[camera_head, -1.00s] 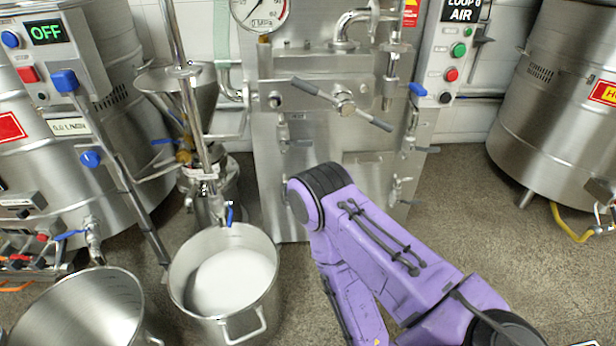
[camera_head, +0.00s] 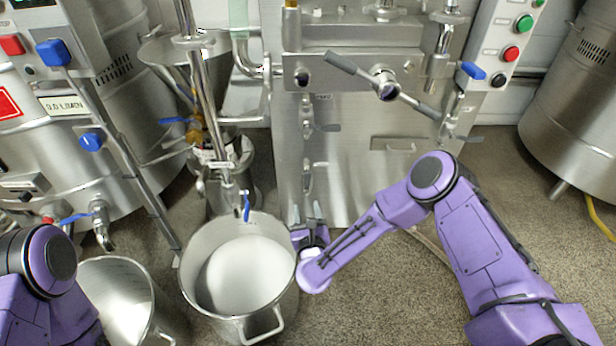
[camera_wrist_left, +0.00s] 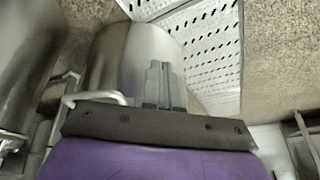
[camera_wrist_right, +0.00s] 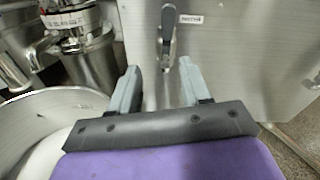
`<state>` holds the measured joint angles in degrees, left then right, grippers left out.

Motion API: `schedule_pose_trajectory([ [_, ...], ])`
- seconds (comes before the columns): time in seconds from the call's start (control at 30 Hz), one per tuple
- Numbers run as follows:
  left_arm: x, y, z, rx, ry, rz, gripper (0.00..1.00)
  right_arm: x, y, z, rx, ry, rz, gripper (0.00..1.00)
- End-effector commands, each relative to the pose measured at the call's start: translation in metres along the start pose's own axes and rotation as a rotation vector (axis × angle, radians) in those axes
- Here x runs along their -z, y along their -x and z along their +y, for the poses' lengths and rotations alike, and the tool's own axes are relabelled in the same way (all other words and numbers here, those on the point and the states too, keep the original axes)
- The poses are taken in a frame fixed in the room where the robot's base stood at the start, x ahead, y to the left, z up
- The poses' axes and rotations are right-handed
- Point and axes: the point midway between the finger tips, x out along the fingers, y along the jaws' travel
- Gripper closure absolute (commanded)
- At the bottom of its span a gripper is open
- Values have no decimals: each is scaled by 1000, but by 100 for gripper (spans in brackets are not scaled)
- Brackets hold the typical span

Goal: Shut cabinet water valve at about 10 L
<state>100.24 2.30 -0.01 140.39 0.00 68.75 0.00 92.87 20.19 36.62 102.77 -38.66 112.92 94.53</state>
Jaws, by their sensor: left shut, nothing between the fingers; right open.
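The steel cabinet (camera_head: 365,185) has several small lever valves on its front. One valve (camera_head: 308,177) sits low, above my right gripper (camera_head: 306,212); another valve (camera_head: 306,112) is higher, beside a small label. In the right wrist view, a grey valve lever (camera_wrist_right: 168,38) hangs vertically ahead of my open, empty right gripper (camera_wrist_right: 158,82), roughly in line with the gap and apart from the fingers. Its nearby label is too small to read surely. My left gripper (camera_wrist_left: 163,82) is shut and empty; the head view shows only its arm at lower left.
A steel pot (camera_head: 205,295) holding white liquid (camera_head: 242,272) stands close left of my right gripper. A funnel mill (camera_head: 185,60) stands behind. A T-handle (camera_head: 388,85) juts from the cabinet.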

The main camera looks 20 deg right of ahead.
Motion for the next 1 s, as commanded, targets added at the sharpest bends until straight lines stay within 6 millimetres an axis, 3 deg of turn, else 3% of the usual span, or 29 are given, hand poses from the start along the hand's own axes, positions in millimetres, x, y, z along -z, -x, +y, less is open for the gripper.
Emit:
schedule_pose_trajectory([
  [0.13, -1, -3, 0, 0, 0, 0, 100, -21, -23, -11, 71, -215, -76, 53],
  [0.6, -12, -26, 3, -1, 1, -2, 100, -25, -112, -17, 70, -221, -75, 53],
  [0.97, -12, -26, 3, -1, 2, -2, 100, -28, -123, -18, 66, -219, -73, 53],
  [1.0, -12, -26, 3, -1, 2, -3, 100, -28, -123, -18, 66, -219, -73, 59],
])
